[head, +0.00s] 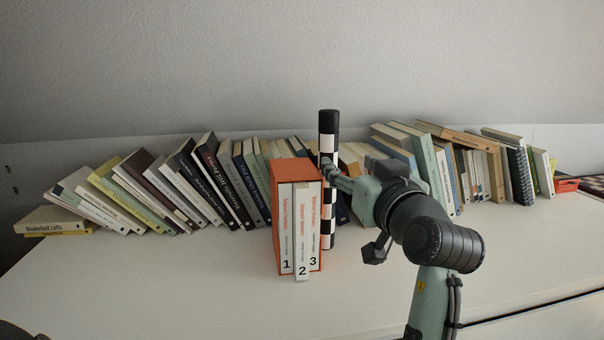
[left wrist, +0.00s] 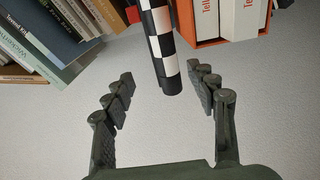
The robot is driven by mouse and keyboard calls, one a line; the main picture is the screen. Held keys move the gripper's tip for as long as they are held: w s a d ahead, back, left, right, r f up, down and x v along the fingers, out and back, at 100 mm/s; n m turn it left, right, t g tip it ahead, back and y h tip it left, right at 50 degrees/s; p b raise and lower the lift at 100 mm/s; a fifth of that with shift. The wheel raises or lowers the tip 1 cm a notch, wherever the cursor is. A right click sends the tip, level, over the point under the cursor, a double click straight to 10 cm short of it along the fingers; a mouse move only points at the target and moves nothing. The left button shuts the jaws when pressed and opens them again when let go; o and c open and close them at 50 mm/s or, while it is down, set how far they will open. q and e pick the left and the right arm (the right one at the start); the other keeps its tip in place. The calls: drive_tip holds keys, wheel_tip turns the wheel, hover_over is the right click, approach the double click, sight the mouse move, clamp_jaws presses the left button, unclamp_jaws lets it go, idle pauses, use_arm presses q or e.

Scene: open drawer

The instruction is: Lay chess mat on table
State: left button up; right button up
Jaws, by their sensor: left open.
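The chess mat (head: 328,128) is rolled into a tall black-and-white checkered tube. It stands upright on the white table (head: 180,285), just behind and right of an orange box of books. In the left wrist view the gripper (left wrist: 160,76) is open, and the end of the mat (left wrist: 165,50) shows between the two spread fingers, with gaps on both sides. Contact with the mat cannot be seen.
The orange box (head: 291,170) with several white numbered volumes stands close to the mat's left. A long row of leaning books (head: 200,185) runs along the back wall. A small red tray (head: 566,185) is at the far right. The table's front is clear.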

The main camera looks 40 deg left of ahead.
sight(331, 155)
use_arm(q)
drive_tip(key=a, duration=0.1)
drive_tip(key=w+a, duration=0.1)
drive_tip(key=a, duration=0.1)
drive_tip(key=shift+f+p, duration=0.1)
drive_tip(key=shift+p, duration=0.2)
drive_tip(key=p+x, duration=0.1)
drive_tip(key=x, duration=0.4)
drive_tip(key=shift+w+a+f, duration=0.1)
drive_tip(key=shift+w+f, duration=0.05)
use_arm(e)
drive_tip(key=f, duration=0.2)
drive_tip(key=a+f, duration=0.1)
drive_tip(key=f, duration=0.1)
use_arm(q)
clamp_jaws()
use_arm(e)
drive_tip(key=shift+r, duration=0.1)
